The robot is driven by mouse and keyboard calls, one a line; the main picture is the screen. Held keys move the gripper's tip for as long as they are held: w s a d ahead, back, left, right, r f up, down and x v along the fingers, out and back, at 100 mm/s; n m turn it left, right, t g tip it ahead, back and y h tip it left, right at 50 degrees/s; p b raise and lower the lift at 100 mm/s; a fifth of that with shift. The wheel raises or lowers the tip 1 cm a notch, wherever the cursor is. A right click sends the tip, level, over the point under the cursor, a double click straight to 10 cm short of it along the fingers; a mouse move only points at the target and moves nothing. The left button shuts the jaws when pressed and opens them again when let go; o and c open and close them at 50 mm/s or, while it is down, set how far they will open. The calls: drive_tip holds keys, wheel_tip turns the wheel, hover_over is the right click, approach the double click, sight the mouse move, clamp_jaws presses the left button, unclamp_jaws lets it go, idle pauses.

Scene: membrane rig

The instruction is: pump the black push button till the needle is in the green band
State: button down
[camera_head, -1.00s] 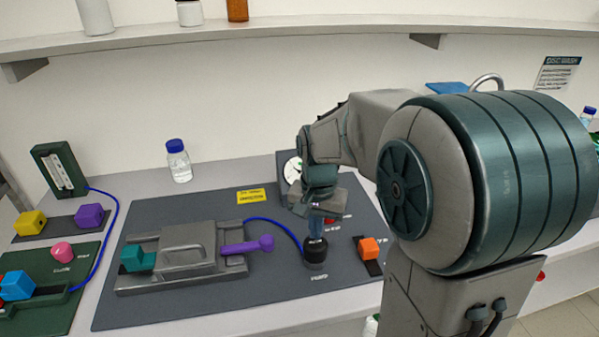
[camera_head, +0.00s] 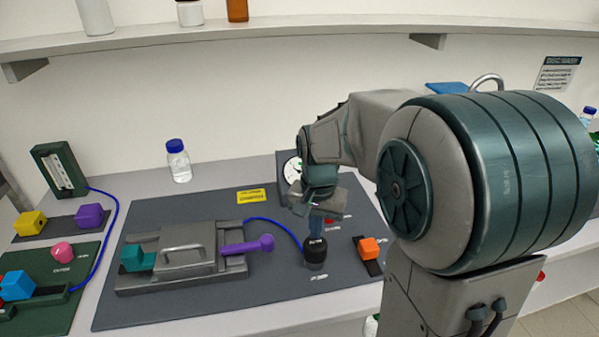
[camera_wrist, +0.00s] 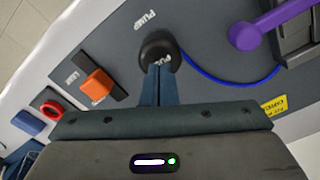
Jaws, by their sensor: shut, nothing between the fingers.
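The black push button (camera_head: 316,252) stands on the grey mat, with a blue hose running to its area. It also shows in the wrist view (camera_wrist: 159,50), beside the label PUMP. My gripper (camera_head: 317,236) is shut and points down, its fingertips at the top of the button. In the wrist view the shut fingers (camera_wrist: 157,72) overlap the near side of the button's top; whether they press it I cannot tell. A white round gauge (camera_head: 292,169) stands behind my wrist, mostly hidden, and its needle and green band cannot be read.
An orange block (camera_head: 368,248) sits on a dark slot right of the button. A purple lever (camera_head: 247,246) and a grey clamp with a handle (camera_head: 183,250) lie to the left. A red ring (camera_wrist: 51,110) shows in the wrist view. A yellow label (camera_head: 251,196) lies behind.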

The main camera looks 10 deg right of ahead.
sight(316, 242)
drive_tip(key=shift+f+b, duration=1.7)
drive_tip(key=shift+f, duration=0.55)
wheel_tip(316, 242, up, 5)
drive_tip(key=p, duration=0.4)
drive_tip(key=shift+f, duration=0.2)
drive_tip(key=shift+s, duration=0.1)
drive_tip(key=s+r+n+t, duration=0.3)
drive_tip(key=s+n, duration=0.3)
drive_tip(key=s, duration=0.8)
drive_tip(key=shift+r, duration=0.2)
idle(0.6)
